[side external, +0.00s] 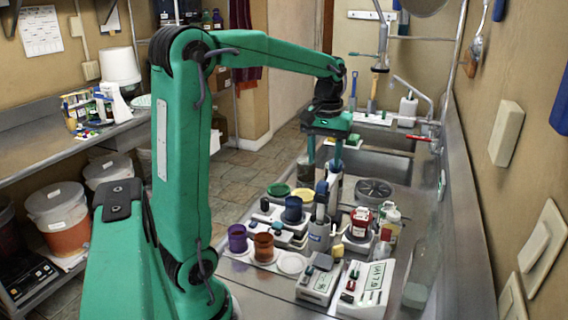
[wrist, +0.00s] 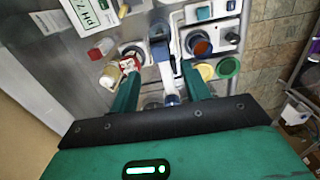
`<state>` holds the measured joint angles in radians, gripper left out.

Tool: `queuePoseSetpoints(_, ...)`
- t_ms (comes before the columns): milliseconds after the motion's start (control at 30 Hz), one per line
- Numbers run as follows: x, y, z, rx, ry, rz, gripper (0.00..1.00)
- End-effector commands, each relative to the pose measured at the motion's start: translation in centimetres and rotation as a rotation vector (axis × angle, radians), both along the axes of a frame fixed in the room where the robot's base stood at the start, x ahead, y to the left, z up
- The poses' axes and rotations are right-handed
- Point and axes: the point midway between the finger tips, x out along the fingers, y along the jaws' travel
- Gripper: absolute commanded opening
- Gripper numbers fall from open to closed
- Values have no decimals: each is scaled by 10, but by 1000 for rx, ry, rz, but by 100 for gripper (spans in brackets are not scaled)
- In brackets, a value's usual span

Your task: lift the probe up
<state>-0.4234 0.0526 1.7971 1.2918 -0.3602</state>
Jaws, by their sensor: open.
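The probe (side external: 321,207) is a slim upright stick with a grey-blue upper part. It appears to stand in a holder among the meters on the steel counter. It also shows in the wrist view (wrist: 165,70), running between my fingers. My gripper (side external: 325,168) is open and points down over the probe. Its two green fingers (wrist: 160,86) lie on either side of the probe in the wrist view, with gaps visible. I cannot tell exactly how far down the probe the fingertips reach.
A red-labelled bottle (side external: 360,222) stands close to the right of the probe. A blue cup (side external: 292,210), a purple cup (side external: 237,238) and a brown cup (side external: 263,247) stand to the left. Boxy meters (side external: 365,287) lie in front. A sink (side external: 380,165) is behind.

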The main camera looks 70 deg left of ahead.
Motion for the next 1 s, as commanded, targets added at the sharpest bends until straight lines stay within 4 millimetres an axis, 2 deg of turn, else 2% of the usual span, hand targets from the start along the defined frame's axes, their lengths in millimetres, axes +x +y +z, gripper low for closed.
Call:
queuePoseSetpoints(500,0,0,-59,-1,2,2,47)
queuePoseSetpoints(700,0,0,-69,0,0,2,47)
queuePoseSetpoints(1000,0,0,-70,0,0,2,45)
